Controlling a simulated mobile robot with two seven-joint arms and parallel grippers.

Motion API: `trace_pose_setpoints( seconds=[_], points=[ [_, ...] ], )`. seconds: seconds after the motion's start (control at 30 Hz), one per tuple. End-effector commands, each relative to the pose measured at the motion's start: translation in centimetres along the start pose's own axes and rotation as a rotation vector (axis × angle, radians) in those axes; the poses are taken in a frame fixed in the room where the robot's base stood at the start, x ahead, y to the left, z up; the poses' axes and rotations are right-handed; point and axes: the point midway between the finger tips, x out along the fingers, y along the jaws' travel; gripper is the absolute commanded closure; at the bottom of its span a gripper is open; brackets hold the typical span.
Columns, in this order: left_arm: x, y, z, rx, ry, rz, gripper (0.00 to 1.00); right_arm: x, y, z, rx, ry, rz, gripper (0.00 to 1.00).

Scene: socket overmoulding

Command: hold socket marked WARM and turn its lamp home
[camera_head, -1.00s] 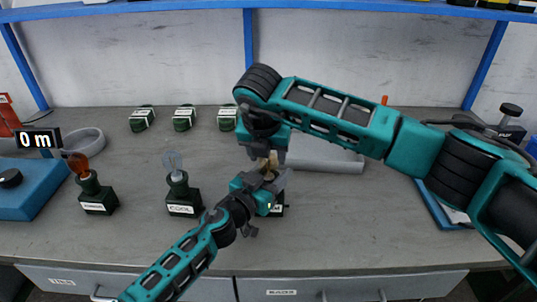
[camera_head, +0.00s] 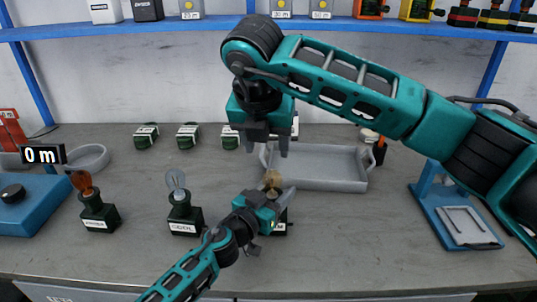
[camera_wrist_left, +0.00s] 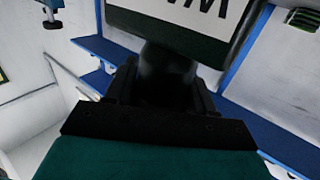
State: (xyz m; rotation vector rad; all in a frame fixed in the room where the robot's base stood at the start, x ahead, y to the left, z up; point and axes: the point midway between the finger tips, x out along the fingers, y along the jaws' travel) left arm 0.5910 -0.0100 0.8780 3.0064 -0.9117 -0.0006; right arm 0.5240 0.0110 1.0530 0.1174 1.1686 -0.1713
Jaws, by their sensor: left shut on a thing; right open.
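The WARM socket (camera_head: 281,228) is a dark green block with a white label, mostly hidden behind my left gripper (camera_head: 272,202) in the head view. That gripper is shut on its neck. The left wrist view shows the black neck (camera_wrist_left: 168,65) between the fingers and part of the label (camera_wrist_left: 185,8), upside down. A yellowish lamp (camera_head: 272,180) stands in the top of this socket; how deep it sits I cannot tell. My right gripper (camera_head: 265,147) is open and empty, pointing down just above the lamp, with a small gap.
The COOL socket (camera_head: 184,216) with a clear lamp and a socket with an amber lamp (camera_head: 98,214) stand left. Three sockets (camera_head: 187,136) lie farther back. A grey tray (camera_head: 345,185) is behind; a blue stand (camera_head: 480,239) is right.

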Motion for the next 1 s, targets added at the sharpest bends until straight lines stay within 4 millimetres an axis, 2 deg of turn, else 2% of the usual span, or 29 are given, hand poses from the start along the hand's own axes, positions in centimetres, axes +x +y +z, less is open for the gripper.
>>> trace_pose_setpoints(
  seconds=[0.13, 0.47, 0.5, 0.77, 1.0],
  points=[
    [0.03, 0.01, -0.09, 0.0, 0.002, 0.0, 0.8, -0.65, 0.03, -0.01, 0.0, 0.0, 0.001, 0.44],
    [0.03, 0.01, -0.09, 0.0, 0.002, 0.0, 0.8, -0.64, 0.03, -0.01, 0.0, 0.0, 0.001, 0.44],
    [0.03, 0.01, -0.09, 0.0, 0.002, 0.0, 0.42, -0.63, 0.03, -0.01, 0.0, 0.0, 0.001, 0.44],
    [0.03, 0.01, -0.09, 0.0, 0.002, 0.0, 0.17, -0.61, 0.02, -0.01, 0.0, 0.001, 0.001, 0.44],
    [0.0, 0.0, -0.07, 0.0, 0.001, 0.0, 0.16, -0.6, 0.02, -0.01, 0.0, 0.001, 0.001, 0.44]
  ],
)
